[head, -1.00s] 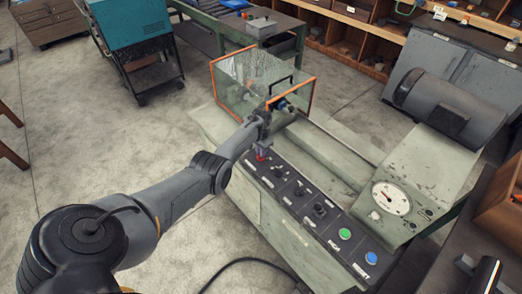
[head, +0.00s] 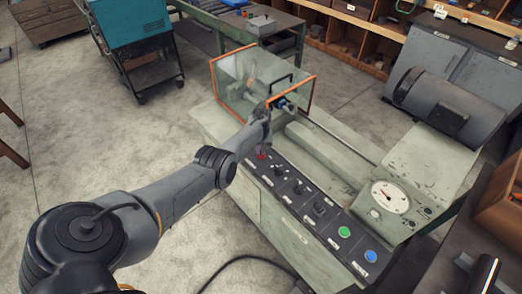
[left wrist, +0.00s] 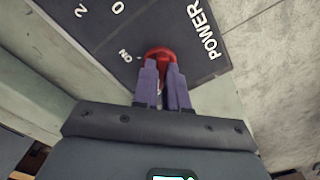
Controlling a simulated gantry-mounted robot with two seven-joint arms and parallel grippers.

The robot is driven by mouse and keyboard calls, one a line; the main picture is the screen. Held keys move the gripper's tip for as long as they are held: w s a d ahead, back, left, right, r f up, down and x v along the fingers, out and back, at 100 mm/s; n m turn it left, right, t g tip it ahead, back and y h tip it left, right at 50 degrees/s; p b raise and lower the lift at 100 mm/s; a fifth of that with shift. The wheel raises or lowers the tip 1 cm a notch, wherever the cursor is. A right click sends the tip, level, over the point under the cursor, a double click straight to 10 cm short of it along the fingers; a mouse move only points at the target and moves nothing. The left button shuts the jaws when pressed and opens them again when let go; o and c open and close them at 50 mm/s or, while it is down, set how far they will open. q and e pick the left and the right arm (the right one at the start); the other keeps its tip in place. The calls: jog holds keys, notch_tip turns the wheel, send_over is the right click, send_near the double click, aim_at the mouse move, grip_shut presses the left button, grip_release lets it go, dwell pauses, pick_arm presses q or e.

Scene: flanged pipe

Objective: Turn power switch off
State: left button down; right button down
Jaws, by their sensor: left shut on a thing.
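The power switch is a red knob (left wrist: 160,53) on the black control panel (left wrist: 120,30), between the words "ON" and "POWER" in the left wrist view. My left gripper (left wrist: 161,70) has its two purple fingers closed on the red knob. In the head view the red knob (head: 261,155) shows at the far left end of the panel, with my left gripper (head: 261,148) just at it. The knob's pointer is mostly hidden by the fingers, so its exact setting cannot be told. My right gripper does not show.
The panel also bears black knobs (head: 298,190), a green button (head: 344,233) and a blue button (head: 370,256). A clear guard with orange edges (head: 312,95) stands just behind my left gripper. A round gauge (head: 390,197) is at the right. Open floor lies left of the machine.

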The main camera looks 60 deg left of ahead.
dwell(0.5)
pick_arm(q)
jog(key=c, duration=1.2)
grip_release()
jog(key=shift+o, duration=0.2)
jog(key=shift+r, duration=0.1)
jog(key=shift+r+p, duration=0.25)
jog(key=shift+p, duration=0.05)
notch_tip(320, 180, up, 10)
jog(key=p, duration=0.4)
